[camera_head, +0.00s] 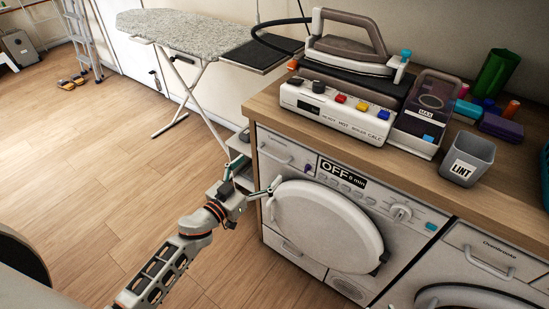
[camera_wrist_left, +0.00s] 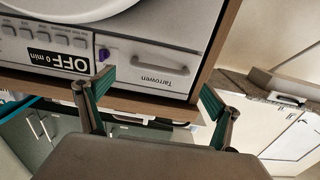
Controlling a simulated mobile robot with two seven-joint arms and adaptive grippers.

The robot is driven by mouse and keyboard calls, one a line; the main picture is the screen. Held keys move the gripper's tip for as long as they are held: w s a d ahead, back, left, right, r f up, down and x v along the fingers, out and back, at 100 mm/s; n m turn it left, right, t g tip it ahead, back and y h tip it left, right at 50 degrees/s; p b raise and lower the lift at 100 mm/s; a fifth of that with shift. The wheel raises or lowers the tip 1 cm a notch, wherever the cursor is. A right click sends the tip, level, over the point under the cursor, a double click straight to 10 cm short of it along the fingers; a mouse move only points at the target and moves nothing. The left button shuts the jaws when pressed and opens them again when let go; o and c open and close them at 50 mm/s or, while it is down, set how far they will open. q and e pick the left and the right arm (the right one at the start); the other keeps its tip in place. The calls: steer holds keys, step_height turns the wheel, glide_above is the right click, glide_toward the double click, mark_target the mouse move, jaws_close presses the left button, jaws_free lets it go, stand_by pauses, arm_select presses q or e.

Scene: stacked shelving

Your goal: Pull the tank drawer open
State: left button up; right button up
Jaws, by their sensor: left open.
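The tank drawer (camera_head: 290,153) is the white front panel at the top left of the dryer, with a bar handle (camera_head: 275,152). It looks flush with the dryer front. In the left wrist view the drawer (camera_wrist_left: 130,82) shows its handle (camera_wrist_left: 165,64), the name "Tarrowen" and a purple piece at one corner. My left gripper (camera_head: 259,163) is in front of the dryer's left side, near the drawer. In the left wrist view its teal fingers (camera_wrist_left: 157,86) are spread apart, with the handle showing beyond the gap between them. The fingers hold nothing. My right gripper is out of view.
The round dryer door (camera_head: 325,222) lies just right of and below the gripper. A wooden counter (camera_head: 262,106) above carries a steam iron station (camera_head: 335,110) and a grey lint bin (camera_head: 467,160). An ironing board (camera_head: 200,32) stands behind. Open floor lies left.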

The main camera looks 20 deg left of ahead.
mark_target(272, 155)
arm_select(q)
steer(key=b+x, duration=0.1)
steer(key=x, duration=0.6)
steer(key=shift+s, duration=0.1)
steer(key=c, duration=1.3)
